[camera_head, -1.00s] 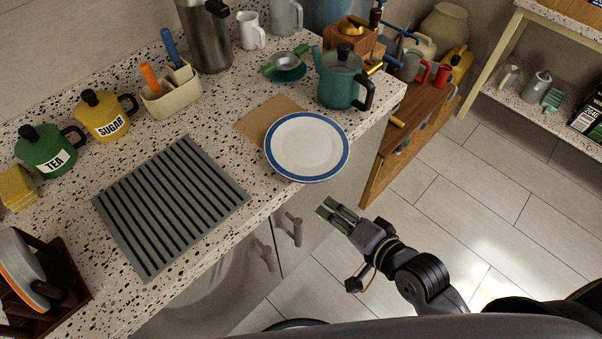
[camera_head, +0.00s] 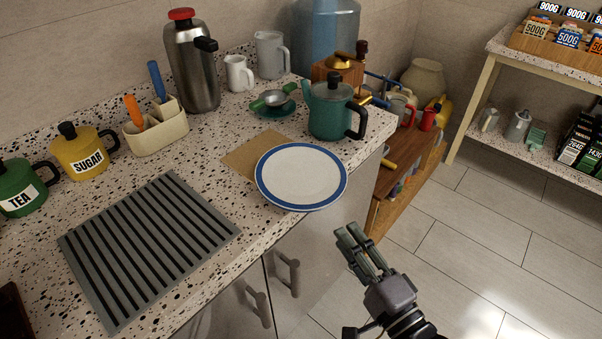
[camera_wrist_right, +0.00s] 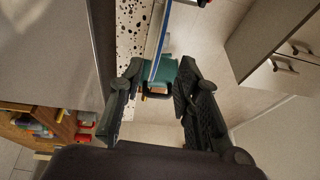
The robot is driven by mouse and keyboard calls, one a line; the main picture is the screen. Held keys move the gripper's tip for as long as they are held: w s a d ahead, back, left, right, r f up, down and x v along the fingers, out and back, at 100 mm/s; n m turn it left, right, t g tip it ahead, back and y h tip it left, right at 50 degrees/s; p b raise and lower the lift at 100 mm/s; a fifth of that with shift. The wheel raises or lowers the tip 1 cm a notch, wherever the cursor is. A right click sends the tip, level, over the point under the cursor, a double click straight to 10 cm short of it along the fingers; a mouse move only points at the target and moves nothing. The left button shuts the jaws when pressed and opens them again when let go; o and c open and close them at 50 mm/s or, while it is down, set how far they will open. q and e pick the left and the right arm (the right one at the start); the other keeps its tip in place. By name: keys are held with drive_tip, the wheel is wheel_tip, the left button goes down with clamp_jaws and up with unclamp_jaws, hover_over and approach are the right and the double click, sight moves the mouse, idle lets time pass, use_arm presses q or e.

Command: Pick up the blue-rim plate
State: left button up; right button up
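The blue-rim plate (camera_head: 301,174) is white with a blue band. It lies near the counter's front edge, partly over a brown mat (camera_head: 255,152), and its near rim sticks out past the edge. My right gripper (camera_head: 356,240) is in front of the counter, below and right of the plate, not touching it. In the right wrist view its fingers (camera_wrist_right: 160,72) are spread apart with nothing held. There the plate (camera_wrist_right: 161,38) shows nearly edge-on as a thin blue and white strip ahead of the fingers. My left gripper is not in view.
A teal coffee pot (camera_head: 332,112) stands just behind the plate, with a small strainer (camera_head: 273,99) to its left. A grey slatted mat (camera_head: 150,245) lies to the plate's left. Cupboard handles (camera_head: 287,273) stick out below the counter. Floor to the right is clear.

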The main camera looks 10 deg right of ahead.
sight(321, 202)
drive_tip(key=p+x, duration=0.1)
drive_tip(key=x, duration=0.9)
drive_tip(key=shift+w+p, duration=0.3)
drive_tip(key=shift+w, duration=0.1)
drive_tip(key=shift+s, duration=0.1)
drive_tip(key=shift+c, duration=0.5)
clamp_jaws()
